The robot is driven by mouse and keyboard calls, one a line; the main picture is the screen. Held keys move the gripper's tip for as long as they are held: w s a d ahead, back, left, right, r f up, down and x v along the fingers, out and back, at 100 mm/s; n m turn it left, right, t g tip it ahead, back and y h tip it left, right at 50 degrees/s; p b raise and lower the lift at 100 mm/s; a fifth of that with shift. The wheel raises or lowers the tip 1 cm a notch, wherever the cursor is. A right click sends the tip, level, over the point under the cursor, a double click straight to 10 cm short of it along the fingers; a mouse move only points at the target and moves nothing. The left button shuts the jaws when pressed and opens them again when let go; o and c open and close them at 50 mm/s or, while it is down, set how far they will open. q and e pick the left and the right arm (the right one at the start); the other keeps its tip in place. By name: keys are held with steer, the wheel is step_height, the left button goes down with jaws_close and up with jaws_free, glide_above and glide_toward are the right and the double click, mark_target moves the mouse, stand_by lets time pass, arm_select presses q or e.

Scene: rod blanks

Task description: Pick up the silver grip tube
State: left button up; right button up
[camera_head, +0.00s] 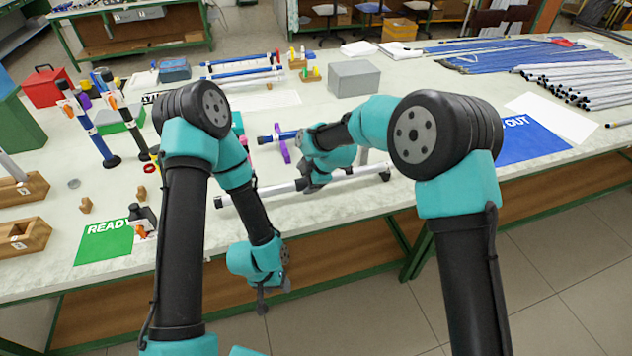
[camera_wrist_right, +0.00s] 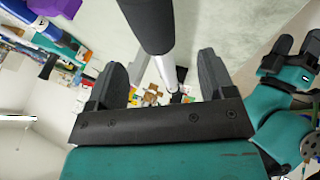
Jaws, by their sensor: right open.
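The silver grip tube (camera_head: 275,190) lies along the front of the table, with black ends at left and right. My right gripper (camera_head: 316,184) is over the middle of it, open. In the right wrist view the tube (camera_wrist_right: 164,70) has a thick black end section and runs between the two spread fingers of the right gripper (camera_wrist_right: 162,80); I see no finger closed on it. My left gripper (camera_head: 262,300) hangs low in front of the table edge, away from the tube; its fingers are too small to read.
A blue tube (camera_head: 266,139) with a purple clamp (camera_head: 285,150) is just behind the silver tube. A green READY mat (camera_head: 104,243) lies at the front left and a blue OUT mat (camera_head: 525,143) at the right. A grey box (camera_head: 353,78) stands farther back. Several silver rods (camera_head: 585,82) lie at the back right.

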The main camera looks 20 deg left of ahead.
mark_target(299, 180)
steer(key=shift+f, duration=0.1)
steer(key=shift+w+x, duration=0.15)
steer(key=shift+x, duration=1.15)
steer(key=shift+w+x, duration=0.15)
steer(key=shift+x, duration=1.15)
steer(key=shift+c, duration=0.4)
steer(key=c, duration=1)
steer(key=shift+o, duration=0.2)
step_height(299, 180, up, 28)
steer(key=shift+f, duration=0.1)
steer(key=shift+f, duration=12.9)
